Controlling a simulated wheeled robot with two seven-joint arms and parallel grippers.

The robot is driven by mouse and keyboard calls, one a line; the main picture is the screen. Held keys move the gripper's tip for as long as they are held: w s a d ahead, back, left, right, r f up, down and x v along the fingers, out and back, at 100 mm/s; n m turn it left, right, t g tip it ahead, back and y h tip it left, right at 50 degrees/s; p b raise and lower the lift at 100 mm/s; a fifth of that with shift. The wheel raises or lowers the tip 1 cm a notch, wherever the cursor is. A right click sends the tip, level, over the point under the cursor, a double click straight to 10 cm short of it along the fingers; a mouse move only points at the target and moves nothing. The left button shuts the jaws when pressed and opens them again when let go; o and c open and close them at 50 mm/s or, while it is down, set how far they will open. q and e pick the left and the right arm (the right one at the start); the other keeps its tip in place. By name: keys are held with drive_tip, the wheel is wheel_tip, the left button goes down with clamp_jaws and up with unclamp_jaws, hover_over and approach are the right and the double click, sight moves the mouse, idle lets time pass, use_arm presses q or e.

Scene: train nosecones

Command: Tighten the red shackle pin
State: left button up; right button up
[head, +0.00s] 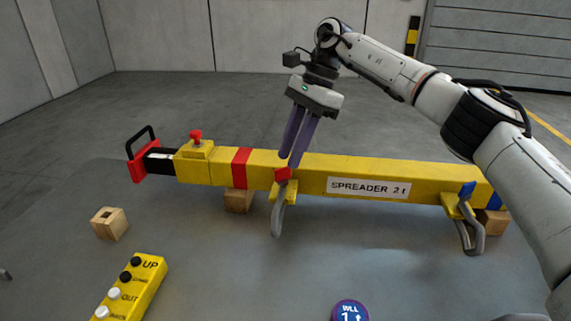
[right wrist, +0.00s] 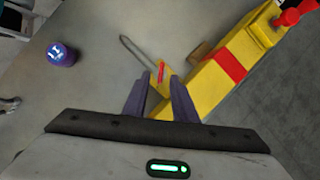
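The red shackle pin (head: 283,174) sits at the top of the middle grey shackle (head: 277,215), on the front side of the yellow spreader beam (head: 220,168). My right gripper (head: 290,160) points down just above the pin, with its purple fingers apart and nothing held. In the right wrist view the red pin (right wrist: 161,70) shows just beyond the gap between the two fingertips (right wrist: 158,85). I cannot tell whether a finger touches it. A second shackle (head: 470,237) with a blue pin (head: 467,189) hangs at the beam's right end. My left gripper is not in view.
The beam rests on wooden blocks (head: 238,201). A red knob (head: 195,136) and a black-handled red end piece (head: 136,166) are at its left. A loose wooden block (head: 108,224), a yellow control box (head: 137,287) and a blue round object (head: 350,311) lie in front.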

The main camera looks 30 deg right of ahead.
sight(284, 168)
drive_tip(key=shift+x, duration=1.7)
clamp_jaws()
drive_tip(key=shift+m, duration=0.3)
